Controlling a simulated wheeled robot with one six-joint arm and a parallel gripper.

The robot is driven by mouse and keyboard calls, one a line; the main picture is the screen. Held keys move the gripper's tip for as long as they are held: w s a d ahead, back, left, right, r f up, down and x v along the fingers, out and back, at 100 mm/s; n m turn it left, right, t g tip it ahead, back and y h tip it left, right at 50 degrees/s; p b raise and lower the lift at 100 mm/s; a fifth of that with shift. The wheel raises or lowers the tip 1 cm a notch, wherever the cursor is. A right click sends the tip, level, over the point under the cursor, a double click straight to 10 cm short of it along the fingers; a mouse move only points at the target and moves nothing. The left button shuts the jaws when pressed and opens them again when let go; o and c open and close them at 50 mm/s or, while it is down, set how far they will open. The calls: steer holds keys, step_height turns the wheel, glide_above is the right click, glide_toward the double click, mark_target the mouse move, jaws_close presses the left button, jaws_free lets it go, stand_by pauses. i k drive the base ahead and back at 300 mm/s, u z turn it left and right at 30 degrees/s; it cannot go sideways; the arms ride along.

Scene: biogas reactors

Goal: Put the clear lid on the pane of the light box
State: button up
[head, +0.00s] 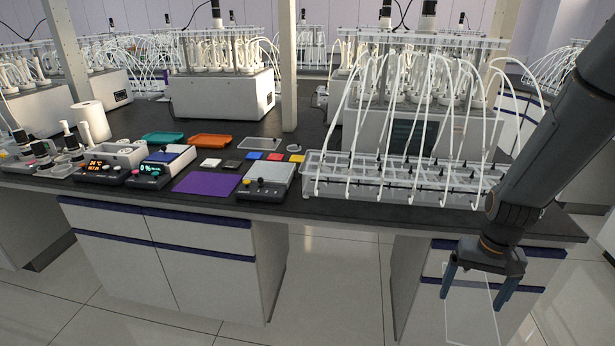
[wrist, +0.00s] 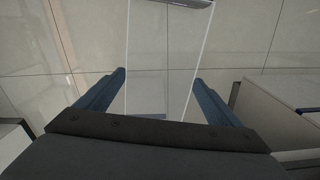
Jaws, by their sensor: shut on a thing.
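My gripper (head: 478,283) hangs low at the right, in front of the bench and over the floor. Its blue fingers are shut on the clear lid (head: 470,312), a thin see-through sheet with pale edges that hangs down between them. In the wrist view the lid (wrist: 160,60) reaches away from between the fingers (wrist: 160,85). A box with a flat grey pane (head: 269,172) and knobs on its front stands near the bench's front edge; it looks like the light box. Nothing lies on its pane.
A clear rack with several white tubes (head: 400,182) stands right of the box, between it and my arm. A purple mat (head: 206,183) lies left of it. Small coloured squares (head: 275,157) lie behind. Devices with displays (head: 101,171) stand further left.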

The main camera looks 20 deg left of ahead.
mark_target(271, 170)
steer(key=u, duration=1.45)
